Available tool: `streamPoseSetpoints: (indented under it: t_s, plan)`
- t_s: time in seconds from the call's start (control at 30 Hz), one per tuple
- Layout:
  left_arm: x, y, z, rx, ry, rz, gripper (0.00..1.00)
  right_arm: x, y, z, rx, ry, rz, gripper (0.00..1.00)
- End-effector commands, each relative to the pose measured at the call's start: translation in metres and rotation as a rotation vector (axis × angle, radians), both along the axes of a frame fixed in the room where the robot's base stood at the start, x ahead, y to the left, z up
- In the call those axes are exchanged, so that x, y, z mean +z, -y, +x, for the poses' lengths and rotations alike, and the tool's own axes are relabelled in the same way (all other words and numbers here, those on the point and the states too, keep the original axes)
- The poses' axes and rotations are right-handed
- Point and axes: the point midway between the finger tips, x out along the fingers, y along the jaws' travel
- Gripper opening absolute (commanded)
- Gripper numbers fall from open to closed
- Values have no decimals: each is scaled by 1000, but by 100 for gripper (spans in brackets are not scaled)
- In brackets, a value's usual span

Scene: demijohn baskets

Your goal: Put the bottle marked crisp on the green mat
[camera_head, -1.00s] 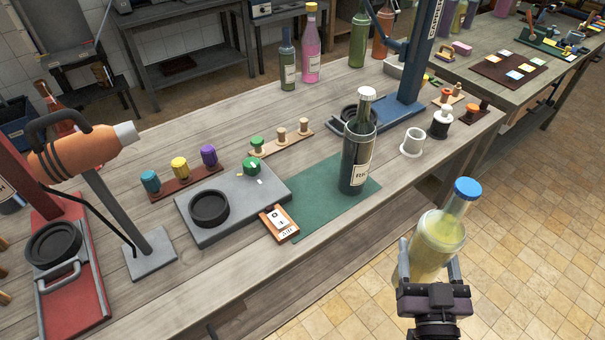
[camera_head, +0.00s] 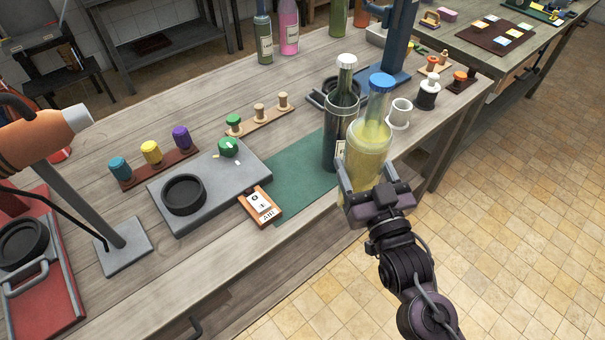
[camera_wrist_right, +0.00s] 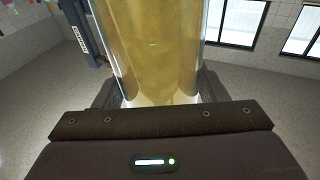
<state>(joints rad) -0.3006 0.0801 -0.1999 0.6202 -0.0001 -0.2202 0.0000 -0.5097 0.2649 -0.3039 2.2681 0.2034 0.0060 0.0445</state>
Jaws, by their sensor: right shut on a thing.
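My right gripper (camera_head: 362,196) is shut on a clear bottle (camera_head: 367,150) of pale yellow liquid with a blue cap. It holds the bottle upright at the bench's front edge. In the right wrist view the yellow bottle (camera_wrist_right: 150,50) stands between the fingers; no label shows on it. The green mat (camera_head: 301,172) lies on the bench to the left of the bottle, partly hidden. A dark bottle (camera_head: 342,107) with a pale cap stands on the mat's right part, partly behind the yellow bottle in the head view. Its label is mostly hidden. My left gripper is not in view.
A grey plate (camera_head: 218,190) with a black ring and an orange-brown tag (camera_head: 261,205) lie left of the mat. A white cup (camera_head: 400,113) and a black jar (camera_head: 428,94) stand to the right. Green and pink bottles (camera_head: 289,30) stand at the back.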

Motion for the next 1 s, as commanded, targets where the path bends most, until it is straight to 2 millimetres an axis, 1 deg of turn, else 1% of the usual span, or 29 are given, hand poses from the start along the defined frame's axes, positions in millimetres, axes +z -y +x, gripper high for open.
streamPoseSetpoints:
  t_s: [0.03, 0.2, 0.3, 0.5, 0.63, 0.8, 1.0]
  plan:
    - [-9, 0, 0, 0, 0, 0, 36, 9, -9, 11, 31, 23, 1, 0]
    - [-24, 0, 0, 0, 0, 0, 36, 30, -38, 37, 132, 23, 1, 0]
    - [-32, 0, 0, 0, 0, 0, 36, 44, -54, 48, 190, 23, 2, 0]
    - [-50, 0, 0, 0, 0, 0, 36, 72, -87, 66, 292, 22, 0, 0]
    - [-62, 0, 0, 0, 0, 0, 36, 93, -106, 72, 349, 22, 3, 0]
    - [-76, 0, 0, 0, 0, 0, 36, 117, -127, 76, 400, 19, 4, 0]
    - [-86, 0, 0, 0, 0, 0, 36, 137, -142, 75, 425, 16, 4, 0]
